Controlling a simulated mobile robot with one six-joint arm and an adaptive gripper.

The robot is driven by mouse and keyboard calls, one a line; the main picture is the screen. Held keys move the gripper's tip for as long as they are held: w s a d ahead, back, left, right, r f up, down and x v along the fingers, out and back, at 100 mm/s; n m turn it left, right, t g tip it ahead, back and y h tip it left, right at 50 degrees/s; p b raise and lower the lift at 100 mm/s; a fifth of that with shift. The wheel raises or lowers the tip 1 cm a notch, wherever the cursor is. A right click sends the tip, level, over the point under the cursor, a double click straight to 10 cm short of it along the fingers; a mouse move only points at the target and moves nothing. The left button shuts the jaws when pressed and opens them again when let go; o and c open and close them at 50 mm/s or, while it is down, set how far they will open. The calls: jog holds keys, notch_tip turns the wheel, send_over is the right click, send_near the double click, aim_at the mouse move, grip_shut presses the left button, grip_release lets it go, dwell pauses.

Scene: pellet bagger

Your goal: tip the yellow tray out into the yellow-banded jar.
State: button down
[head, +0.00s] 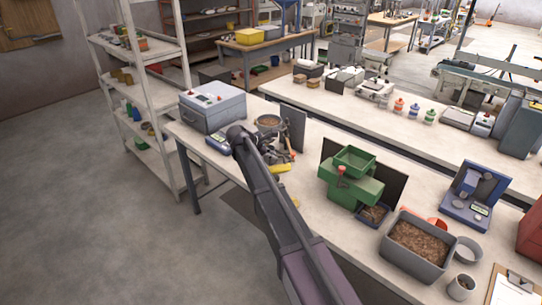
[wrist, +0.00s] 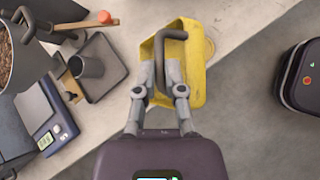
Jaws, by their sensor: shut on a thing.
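The yellow tray (wrist: 197,88) is in front of my gripper (wrist: 161,90) in the wrist view, with a dark curved handle (wrist: 160,45) over it. My gripper's two fingers are shut on this handle. The part of the tray I can see shows no clear contents. In the head view the tray (head: 279,168) shows as a small yellow patch beside my arm, near the front edge of the near bench; my gripper is mostly hidden there. I cannot make out a yellow-banded jar in either view.
A pan of brown pellets (head: 268,122), a blue scale (wrist: 52,128) and a dark grey cup (wrist: 88,66) lie left of the tray in the wrist view. A green machine (head: 352,178) and grey pellet bin (head: 402,262) stand farther right on the bench.

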jog(key=shift+s, duration=0.1)
jog(key=s+d+f+m+t+b, duration=0.2)
jog(key=s+f+t+b, duration=0.1)
jog(key=s+b, duration=0.3)
jog(key=s+d+f+m+t+b, duration=0.2)
jog(key=s+f+t+b, duration=0.1)
jog(key=s+b, duration=0.3)
jog(key=shift+s+d+f+t+y, duration=0.15)
jog(key=shift+s+f+t+y, duration=0.1)
jog(key=shift+s+t+y, duration=0.2)
